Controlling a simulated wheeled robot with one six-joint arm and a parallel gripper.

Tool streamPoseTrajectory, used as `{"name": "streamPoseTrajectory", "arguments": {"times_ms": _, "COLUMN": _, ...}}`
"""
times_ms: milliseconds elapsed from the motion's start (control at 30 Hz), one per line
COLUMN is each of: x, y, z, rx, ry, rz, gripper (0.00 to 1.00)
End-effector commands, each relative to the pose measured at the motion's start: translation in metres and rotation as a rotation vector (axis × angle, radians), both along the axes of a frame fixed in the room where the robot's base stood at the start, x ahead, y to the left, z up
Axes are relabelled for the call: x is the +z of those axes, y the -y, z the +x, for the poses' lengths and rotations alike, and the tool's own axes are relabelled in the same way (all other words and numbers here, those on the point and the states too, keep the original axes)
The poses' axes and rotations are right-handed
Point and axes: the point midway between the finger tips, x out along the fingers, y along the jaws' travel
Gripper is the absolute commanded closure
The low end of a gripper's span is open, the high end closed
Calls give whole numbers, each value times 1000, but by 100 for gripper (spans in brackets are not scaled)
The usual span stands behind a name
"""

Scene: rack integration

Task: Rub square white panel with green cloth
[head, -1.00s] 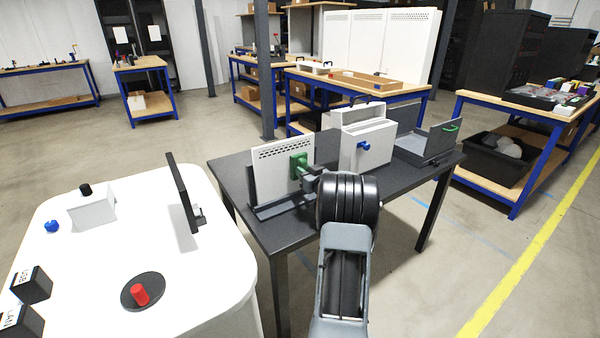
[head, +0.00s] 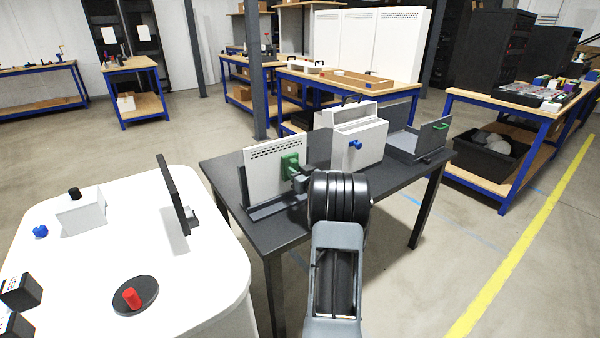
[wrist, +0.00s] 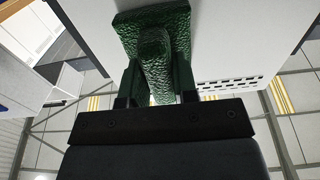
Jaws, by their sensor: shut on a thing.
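The square white panel (head: 262,178) stands upright in a dark holder on the dark table, with a row of slots along its top. The green cloth (head: 289,166) is a textured green pad with a raised grip. It lies against the right part of the panel's face. My gripper (head: 299,177) is shut on the cloth's grip. In the wrist view the cloth (wrist: 152,30) is between the fingers (wrist: 157,85), and its flat side appears to touch the white panel (wrist: 235,40). The contact face itself is hidden.
A white box with a blue knob (head: 358,142) stands right of the panel on the dark table (head: 284,231). A grey open tray (head: 419,143) is at the table's right end. My white base top is at front left. Floor on the right is clear.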

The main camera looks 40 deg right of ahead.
Motion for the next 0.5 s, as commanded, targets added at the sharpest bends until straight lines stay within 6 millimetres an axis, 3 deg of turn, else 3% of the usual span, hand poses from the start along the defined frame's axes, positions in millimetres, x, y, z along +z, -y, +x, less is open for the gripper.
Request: {"name": "streamPoseTrajectory", "arguments": {"times_ms": 500, "x": -1, "y": -23, "z": 4, "rx": 2, "ry": 1, "rz": 1, "gripper": 92}}
